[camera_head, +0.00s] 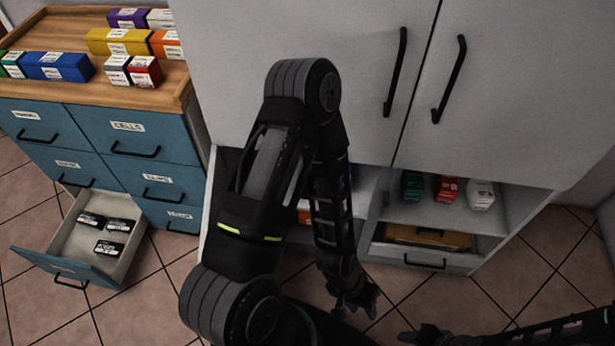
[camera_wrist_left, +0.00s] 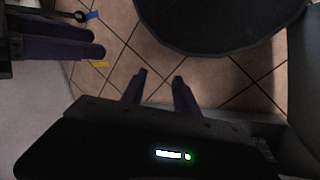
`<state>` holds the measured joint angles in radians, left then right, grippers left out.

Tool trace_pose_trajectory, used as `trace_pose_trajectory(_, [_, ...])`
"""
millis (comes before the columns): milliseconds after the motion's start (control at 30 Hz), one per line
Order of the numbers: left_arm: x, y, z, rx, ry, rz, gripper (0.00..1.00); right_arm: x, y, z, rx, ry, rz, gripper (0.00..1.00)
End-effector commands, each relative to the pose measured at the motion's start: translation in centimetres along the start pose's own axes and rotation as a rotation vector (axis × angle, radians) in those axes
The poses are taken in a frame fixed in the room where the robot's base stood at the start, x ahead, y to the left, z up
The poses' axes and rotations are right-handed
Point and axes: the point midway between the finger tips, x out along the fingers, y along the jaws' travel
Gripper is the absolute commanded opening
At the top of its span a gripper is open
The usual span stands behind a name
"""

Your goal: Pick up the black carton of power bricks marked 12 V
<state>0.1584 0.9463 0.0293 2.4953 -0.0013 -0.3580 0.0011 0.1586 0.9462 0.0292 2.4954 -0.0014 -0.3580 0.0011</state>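Three black cartons with white labels lie in the open drawer at the lower left of the head view: one at the back left (camera_head: 91,219), one at the back right (camera_head: 121,225) and one in front (camera_head: 109,249). Their print is too small to read, so I cannot tell which is marked 12 V. My left gripper (camera_head: 358,306) hangs low in front of the cabinet, far right of the drawer. Its fingers stand apart and empty in the left wrist view (camera_wrist_left: 160,78). My right gripper (camera_head: 424,335) is at the bottom edge; its opening is unclear.
The open drawer (camera_head: 60,262) juts from a blue drawer unit (camera_head: 155,178) with coloured cartons on its wooden top (camera_head: 60,97). A grey cabinet (camera_head: 300,30) stands right of it, with cartons on a low shelf (camera_head: 446,214). Tiled floor (camera_head: 165,295) is clear before the drawers.

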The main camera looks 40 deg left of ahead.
Motion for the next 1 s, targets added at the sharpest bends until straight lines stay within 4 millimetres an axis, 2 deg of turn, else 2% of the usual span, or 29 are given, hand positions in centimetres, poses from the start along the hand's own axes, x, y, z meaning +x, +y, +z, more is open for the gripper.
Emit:
trace_pose_trajectory(167, [0.0, 0.0, 0.0, 0.000, -0.001, 0.000, 0.36, 0.0, 0.0, 0.0, 0.000, 0.000, 0.000, 0.36])
trace_pose_trajectory(333, [0.6, -0.8, -0.7, -0.002, 0.011, -0.011, 0.50, 0.6, 0.3, 0.0, 0.000, 0.000, 0.000, 0.36])
trace_pose_trajectory(467, [2.1, -3.4, -3.3, -0.010, 0.049, -0.051, 0.61, 2.6, 1.1, 0.0, 0.001, 0.001, 0.001, 0.36])
trace_pose_trajectory(567, [3.6, -6.9, -6.8, -0.024, 0.104, -0.104, 0.69, 5.1, 2.1, -0.1, 0.002, 0.003, 0.001, 0.36])
trace_pose_trajectory(667, [4.7, -11.5, -11.7, -0.044, 0.180, -0.171, 0.77, 8.2, 3.4, -0.2, 0.003, 0.005, 0.003, 0.36])
trace_pose_trajectory(733, [4.9, -15.2, -15.5, -0.065, 0.243, -0.223, 0.79, 10.7, 4.4, -0.2, 0.005, 0.007, 0.004, 0.36])
trace_pose_trajectory(867, [3.5, -22.2, -22.2, -0.111, 0.366, -0.315, 0.79, 15.3, 6.3, -0.3, 0.007, 0.010, 0.006, 0.36])
trace_pose_trajectory(900, [2.7, -24.1, -24.1, -0.126, 0.404, -0.339, 0.79, 16.6, 6.9, -0.4, 0.008, 0.011, 0.006, 0.36])
trace_pose_trajectory(1000, [0.2, -28.4, -27.7, -0.165, 0.488, -0.389, 0.79, 19.4, 8.1, -0.5, 0.010, 0.014, 0.008, 0.36])
